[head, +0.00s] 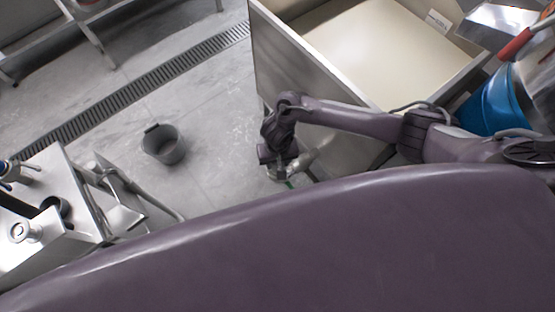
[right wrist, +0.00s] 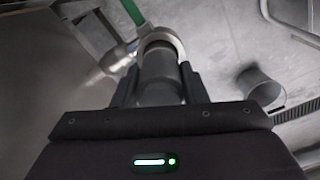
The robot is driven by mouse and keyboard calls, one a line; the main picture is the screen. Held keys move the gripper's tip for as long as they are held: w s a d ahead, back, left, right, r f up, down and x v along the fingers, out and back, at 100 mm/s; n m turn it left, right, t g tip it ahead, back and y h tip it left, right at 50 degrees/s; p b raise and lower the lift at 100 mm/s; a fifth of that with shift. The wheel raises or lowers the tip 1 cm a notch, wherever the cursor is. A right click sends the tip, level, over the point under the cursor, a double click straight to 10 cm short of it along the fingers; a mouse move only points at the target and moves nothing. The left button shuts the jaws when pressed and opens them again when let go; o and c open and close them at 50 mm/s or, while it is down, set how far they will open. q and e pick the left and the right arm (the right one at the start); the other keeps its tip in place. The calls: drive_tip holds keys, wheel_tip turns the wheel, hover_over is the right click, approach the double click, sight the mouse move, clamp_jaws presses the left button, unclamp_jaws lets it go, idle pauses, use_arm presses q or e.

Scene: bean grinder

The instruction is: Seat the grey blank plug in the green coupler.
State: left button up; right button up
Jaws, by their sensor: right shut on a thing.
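My right gripper (right wrist: 157,88) is shut on a dark grey cylinder, which looks like the blank plug (right wrist: 158,72); it sits between the two fingers. A pale metal ring (right wrist: 162,34) arches around the plug's far end; I cannot tell whether they touch. A bright green tube-like part (right wrist: 135,12) rises to the left of the ring; I cannot tell whether it belongs to the green coupler. In the head view my right gripper (head: 284,172) is low beside a steel cabinet, with a small bit of green just below it; the plug is hidden there. My left gripper is out of view.
A pale blurred pipe (right wrist: 108,64) lies left of the plug. A grey bucket (head: 164,145) stands on the open floor, left of the arm. The steel cabinet (head: 310,75) flanks the arm. A blue drum (head: 492,105) is at the right, and a steel bench (head: 65,195) at the left.

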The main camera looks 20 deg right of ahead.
drive_tip(key=shift+f+b, duration=0.35)
drive_tip(key=shift+f, duration=0.35)
drive_tip(key=o, duration=1.4)
wheel_tip(320, 180, up, 8)
drive_tip(key=shift+f+p, duration=0.1)
drive_tip(key=shift+p, duration=1.15)
